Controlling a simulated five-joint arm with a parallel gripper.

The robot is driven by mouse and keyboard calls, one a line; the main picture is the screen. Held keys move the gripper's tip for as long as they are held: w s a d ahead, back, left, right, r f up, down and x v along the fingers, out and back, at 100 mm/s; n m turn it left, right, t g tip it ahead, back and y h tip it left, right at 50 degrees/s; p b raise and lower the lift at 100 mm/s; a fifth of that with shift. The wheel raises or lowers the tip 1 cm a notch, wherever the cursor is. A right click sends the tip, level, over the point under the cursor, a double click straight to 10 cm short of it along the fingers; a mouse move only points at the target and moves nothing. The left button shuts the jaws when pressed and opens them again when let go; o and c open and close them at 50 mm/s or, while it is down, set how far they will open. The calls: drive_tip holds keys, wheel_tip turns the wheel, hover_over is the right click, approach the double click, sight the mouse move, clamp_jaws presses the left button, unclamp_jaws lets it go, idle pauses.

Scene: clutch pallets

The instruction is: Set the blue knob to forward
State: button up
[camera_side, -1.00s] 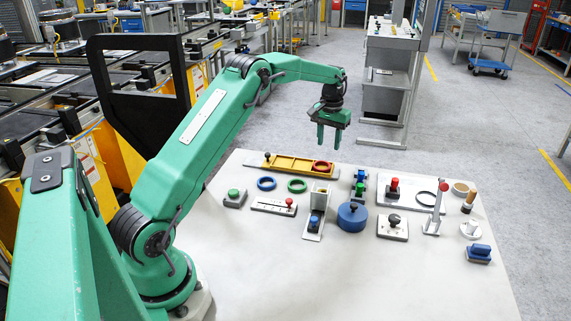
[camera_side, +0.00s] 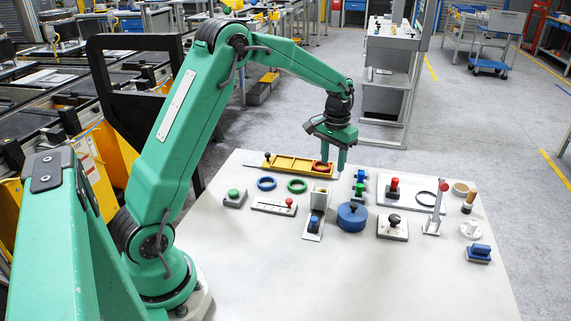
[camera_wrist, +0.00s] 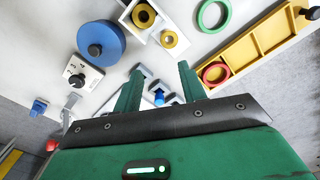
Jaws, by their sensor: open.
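The small blue knob (camera_side: 361,175) stands on a low base at the back of the table, behind a green knob (camera_side: 360,188). In the wrist view the blue knob (camera_wrist: 159,97) shows between my fingers, close to the palm edge, with its base partly hidden. My gripper (camera_side: 333,164) is open and empty, pointing down, to the left of the blue knob in the side view. In the wrist view my gripper (camera_wrist: 158,72) has its two fingers spread apart. Which way the knob is set is too small to tell.
Close by are a yellow tray (camera_side: 288,163) with a red ring, a blue drum (camera_side: 352,219), a white panel with a red knob (camera_side: 393,187) and an upright lever (camera_side: 436,212). A blue-handled block (camera_side: 479,252) sits at right. The front of the table is clear.

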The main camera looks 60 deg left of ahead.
sight(314, 218)
drive_tip(key=s+d+m, duration=0.1)
drive_tip(key=s+d, duration=0.1)
drive_tip(key=s, duration=0.1)
drive_tip(key=s+d, duration=0.3)
drive_tip(key=s, duration=0.1)
drive_tip(key=s+d+m, duration=0.1)
drive_tip(key=s+d, duration=0.2)
drive_tip(key=s, duration=0.1)
drive_tip(key=shift+s+f+m, duration=0.1)
drive_tip(key=shift+f+m, duration=0.2)
drive_tip(key=shift+f, duration=0.1)
drive_tip(key=shift+f, duration=3.85)
drive_tip(key=shift+c, duration=0.2)
